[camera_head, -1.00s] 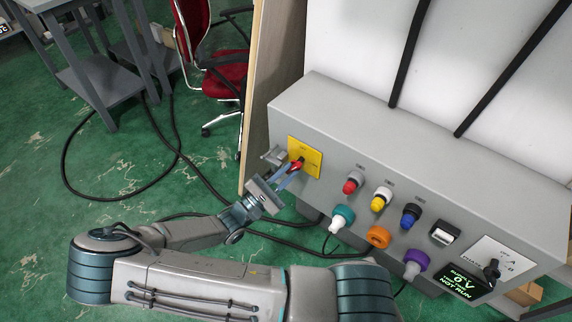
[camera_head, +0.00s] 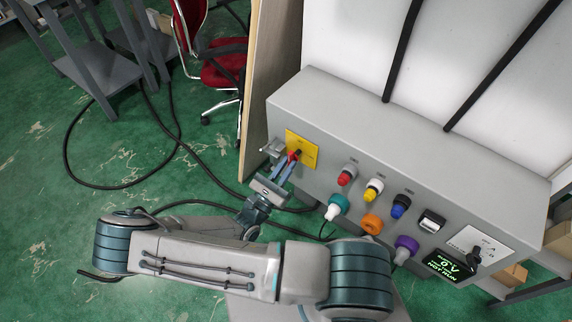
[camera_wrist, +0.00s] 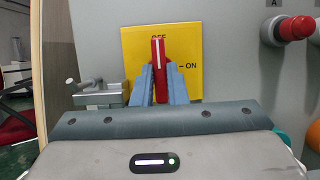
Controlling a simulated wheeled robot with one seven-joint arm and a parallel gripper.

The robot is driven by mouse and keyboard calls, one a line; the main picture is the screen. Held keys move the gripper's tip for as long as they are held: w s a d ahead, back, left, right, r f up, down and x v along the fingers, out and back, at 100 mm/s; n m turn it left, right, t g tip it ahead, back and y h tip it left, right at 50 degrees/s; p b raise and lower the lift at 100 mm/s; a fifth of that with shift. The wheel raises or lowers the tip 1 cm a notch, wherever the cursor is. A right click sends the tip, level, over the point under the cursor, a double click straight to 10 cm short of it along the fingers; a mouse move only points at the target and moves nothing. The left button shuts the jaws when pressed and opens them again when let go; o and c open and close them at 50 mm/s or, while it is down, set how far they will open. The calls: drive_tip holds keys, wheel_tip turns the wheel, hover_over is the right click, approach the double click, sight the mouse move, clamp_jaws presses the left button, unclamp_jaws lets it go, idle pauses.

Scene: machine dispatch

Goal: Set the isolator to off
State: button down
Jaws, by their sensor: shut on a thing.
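The isolator is a red rotary handle (camera_wrist: 158,66) on a yellow plate (camera_wrist: 130,42), at the left end of the grey panel. In the wrist view the handle stands upright, its white line pointing up at the "OFF" label, which the handle partly hides. "ON" is printed to the right. My gripper (camera_wrist: 159,86) has its blue fingers on both sides of the handle and is shut on it. In the head view, the yellow plate (camera_head: 307,146) and the red handle (camera_head: 294,156) also show, with my gripper (camera_head: 286,170) reaching them from the lower left.
A metal hasp-like fitting (camera_wrist: 95,92) sits just left of the plate. To the right are red (camera_head: 347,175), yellow (camera_head: 373,189) and blue (camera_head: 401,205) controls, with coloured connectors below. A red chair (camera_head: 220,65) stands beyond the panel's left edge. Black cables lie on the green floor.

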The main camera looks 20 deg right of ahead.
idle(0.3)
drive_tip(key=c, duration=1.4)
unclamp_jaws()
drive_tip(key=shift+c, duration=0.2)
drive_tip(key=b+v, duration=0.2)
drive_tip(key=v, duration=1.2)
drive_tip(key=shift+d, duration=0.1)
